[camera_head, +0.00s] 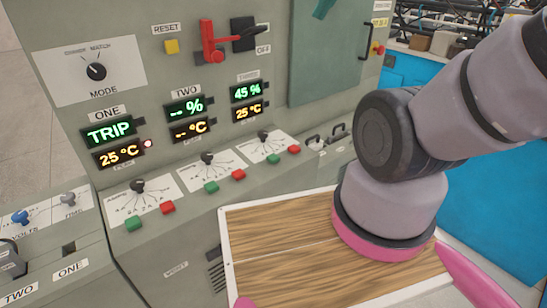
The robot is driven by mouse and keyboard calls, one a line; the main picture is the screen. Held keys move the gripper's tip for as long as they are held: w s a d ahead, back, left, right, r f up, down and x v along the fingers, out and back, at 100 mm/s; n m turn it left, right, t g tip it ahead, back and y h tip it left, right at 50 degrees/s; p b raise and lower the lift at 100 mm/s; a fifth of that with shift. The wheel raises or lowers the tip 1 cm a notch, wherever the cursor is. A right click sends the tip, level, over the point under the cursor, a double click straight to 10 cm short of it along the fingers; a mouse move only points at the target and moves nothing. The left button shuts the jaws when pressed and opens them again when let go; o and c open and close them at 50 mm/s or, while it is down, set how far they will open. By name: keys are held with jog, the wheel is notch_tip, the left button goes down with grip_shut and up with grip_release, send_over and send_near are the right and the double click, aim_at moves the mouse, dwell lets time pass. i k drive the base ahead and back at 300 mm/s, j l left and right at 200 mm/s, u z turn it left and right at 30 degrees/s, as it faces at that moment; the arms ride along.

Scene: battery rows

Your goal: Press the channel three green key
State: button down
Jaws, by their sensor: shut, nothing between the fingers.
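The green key of the third channel (274,159) is on the sloped ledge of the grey panel. Its red key (294,149) is to its right and its black selector knob (263,136) is just behind. Above them, the third display (247,92) reads 45 % in green and 25 °C in amber; its label is too small to read surely. Nothing covers the green key. My arm comes in from the upper right and bends over a wood-topped surface, to the right of the keys. My gripper is not in view.
Channel two's green key (211,188) and channel one's green key (135,223) lie to the left, each beside a red key. Channel one's display (110,131) reads TRIP, with a red lamp (147,144) lit. A red lever (212,45) stands above. The wood-topped surface (270,255) is in front.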

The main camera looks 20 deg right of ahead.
aim_at(272, 158)
jog(key=k+j, duration=0.4)
jog(key=j, duration=0.15)
jog(key=k+j+u, duration=0.1)
jog(key=k+j, duration=0.25)
jog(key=j, duration=0.15)
